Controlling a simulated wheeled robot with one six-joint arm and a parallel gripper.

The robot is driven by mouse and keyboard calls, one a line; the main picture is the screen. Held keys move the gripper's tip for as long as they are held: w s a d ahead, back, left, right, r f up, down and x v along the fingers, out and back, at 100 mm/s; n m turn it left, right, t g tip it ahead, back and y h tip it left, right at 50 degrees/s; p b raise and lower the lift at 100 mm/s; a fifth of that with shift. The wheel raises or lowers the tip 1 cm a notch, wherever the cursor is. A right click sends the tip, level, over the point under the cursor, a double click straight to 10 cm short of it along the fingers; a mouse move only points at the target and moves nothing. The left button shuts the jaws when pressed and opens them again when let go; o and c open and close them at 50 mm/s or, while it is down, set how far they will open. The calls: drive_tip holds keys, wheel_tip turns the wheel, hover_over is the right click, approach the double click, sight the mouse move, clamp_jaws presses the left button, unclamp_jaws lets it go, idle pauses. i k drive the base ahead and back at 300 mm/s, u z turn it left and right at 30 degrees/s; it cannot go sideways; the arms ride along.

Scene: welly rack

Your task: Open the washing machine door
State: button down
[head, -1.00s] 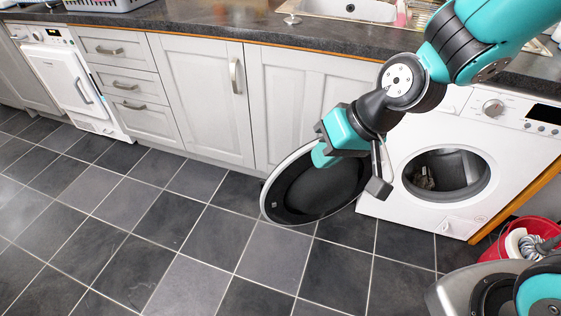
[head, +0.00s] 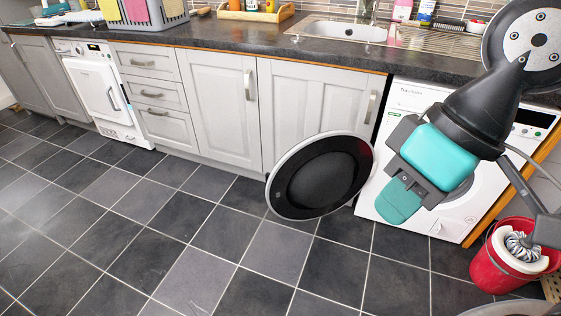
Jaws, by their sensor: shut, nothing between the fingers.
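The white washing machine (head: 405,104) stands under the worktop at the right. Its round door (head: 321,176), a dark disc with a pale rim, is swung wide open to the left, in front of the grey cupboards. My gripper (head: 400,206) is shut and empty, in front of the machine's face and to the right of the door. It appears apart from the door. The gripper and my arm hide most of the drum opening and part of the control panel.
A red bucket (head: 497,270) with a mop head stands on the floor at the lower right. Another white appliance (head: 98,92) is at the left. The worktop (head: 240,37) carries a sink and a grey basket. The tiled floor at left and centre is clear.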

sight(324, 172)
drive_tip(key=u, duration=0.5)
drive_tip(key=i, duration=0.55)
drive_tip(key=u, duration=0.6)
drive_tip(key=i, duration=0.9)
drive_tip(key=z, duration=0.35)
